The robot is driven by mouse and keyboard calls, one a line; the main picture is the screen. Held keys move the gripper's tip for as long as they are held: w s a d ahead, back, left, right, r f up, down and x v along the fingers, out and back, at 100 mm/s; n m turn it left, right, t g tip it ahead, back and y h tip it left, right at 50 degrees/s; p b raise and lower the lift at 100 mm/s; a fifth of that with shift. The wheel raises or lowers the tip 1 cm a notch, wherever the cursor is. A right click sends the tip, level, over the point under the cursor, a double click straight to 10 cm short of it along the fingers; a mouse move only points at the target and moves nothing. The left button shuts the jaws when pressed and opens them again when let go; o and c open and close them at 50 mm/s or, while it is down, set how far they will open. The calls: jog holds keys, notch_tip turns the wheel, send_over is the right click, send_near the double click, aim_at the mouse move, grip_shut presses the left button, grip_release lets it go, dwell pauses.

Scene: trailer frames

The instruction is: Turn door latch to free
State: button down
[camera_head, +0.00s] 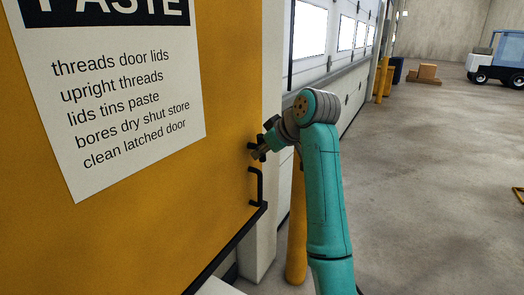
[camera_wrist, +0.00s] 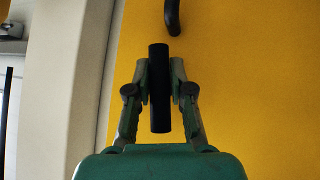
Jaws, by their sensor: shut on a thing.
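The yellow door (camera_head: 215,190) fills the left of the head view and is also behind my gripper in the wrist view (camera_wrist: 255,90). The latch (camera_wrist: 159,60) is a black bar that runs upright in the wrist view. My gripper (camera_wrist: 160,75) has its two green fingers closed on either side of the bar, which sticks out beyond the fingertips. In the head view my gripper (camera_head: 260,150) is at the door's right edge, above a black pull handle (camera_head: 260,187). There the gripper mostly hides the latch. Part of the handle shows at the top of the wrist view (camera_wrist: 172,15).
A white sign (camera_head: 125,100) with black print is on the door. A pale post (camera_head: 260,245) and a yellow bollard (camera_head: 297,225) stand close by the door edge. Open concrete floor (camera_head: 430,190) lies to the right, with boxes (camera_head: 427,72) and a vehicle (camera_head: 500,62) far back.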

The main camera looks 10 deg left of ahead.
dwell(0.3)
jog(key=c, duration=1)
grip_release()
jog(key=shift+c, duration=0.2)
jog(key=v, duration=1.2)
